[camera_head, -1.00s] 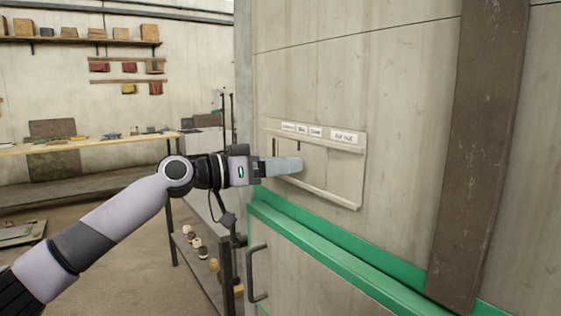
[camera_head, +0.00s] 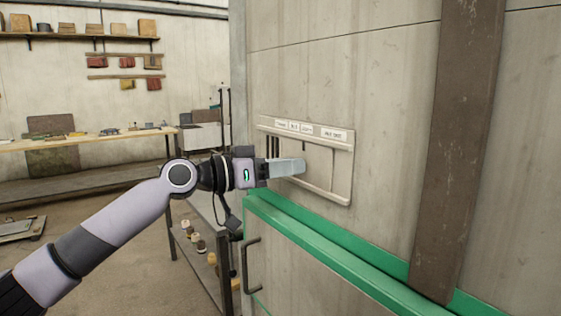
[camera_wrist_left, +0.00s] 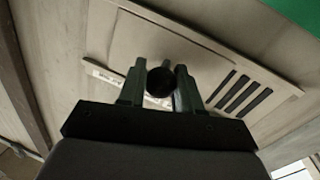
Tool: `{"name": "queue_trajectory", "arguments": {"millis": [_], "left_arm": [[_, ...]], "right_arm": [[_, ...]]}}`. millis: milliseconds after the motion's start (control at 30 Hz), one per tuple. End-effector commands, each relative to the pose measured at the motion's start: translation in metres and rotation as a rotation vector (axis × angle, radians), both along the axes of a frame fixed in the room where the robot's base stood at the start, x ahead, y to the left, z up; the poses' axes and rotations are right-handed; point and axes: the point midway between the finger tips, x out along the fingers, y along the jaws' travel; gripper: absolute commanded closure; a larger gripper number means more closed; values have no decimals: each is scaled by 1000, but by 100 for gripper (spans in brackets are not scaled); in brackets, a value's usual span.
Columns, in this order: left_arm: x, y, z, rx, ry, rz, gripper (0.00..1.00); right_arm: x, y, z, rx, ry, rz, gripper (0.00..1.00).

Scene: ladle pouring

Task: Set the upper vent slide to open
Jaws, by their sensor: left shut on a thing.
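The upper vent slide (camera_head: 318,162) is a pale flat plate in a shallow frame (camera_head: 346,170) on the grey wall panel. Small label plates (camera_head: 300,128) sit along the frame's top edge, their text too small to read surely. Dark vent slots (camera_head: 272,147) show uncovered at the frame's left end; in the left wrist view several slots (camera_wrist_left: 238,92) lie right of the knob. My left gripper (camera_head: 298,166) is shut on the slide's dark round knob (camera_wrist_left: 160,80), which sits between its fingers. In the head view the fingers hide the knob. My right gripper is not in view.
A green ledge (camera_head: 330,245) runs below the vent, with a dark handle (camera_head: 248,265) under it. A brown vertical beam (camera_head: 460,140) stands to the right. A shelf rack (camera_head: 212,265) and a workbench (camera_head: 90,141) are at left.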

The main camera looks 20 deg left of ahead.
Motion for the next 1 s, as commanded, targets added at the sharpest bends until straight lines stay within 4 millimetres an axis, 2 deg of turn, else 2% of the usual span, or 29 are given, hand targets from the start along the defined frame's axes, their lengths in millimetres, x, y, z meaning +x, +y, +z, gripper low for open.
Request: {"name": "queue_trajectory", "arguments": {"millis": [367,400,467,767,1000], "left_arm": [[-3,-5,0,-1,1,-7,100],[-3,-5,0,0,1,-8,60],[-3,-5,0,0,1,-7,42],[-3,-1,0,-1,-1,-2,42],[-23,22,-3,0,0,0,42]], "right_arm": [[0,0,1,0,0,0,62],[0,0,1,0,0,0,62],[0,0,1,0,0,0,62],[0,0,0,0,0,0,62],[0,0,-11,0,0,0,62]]}}
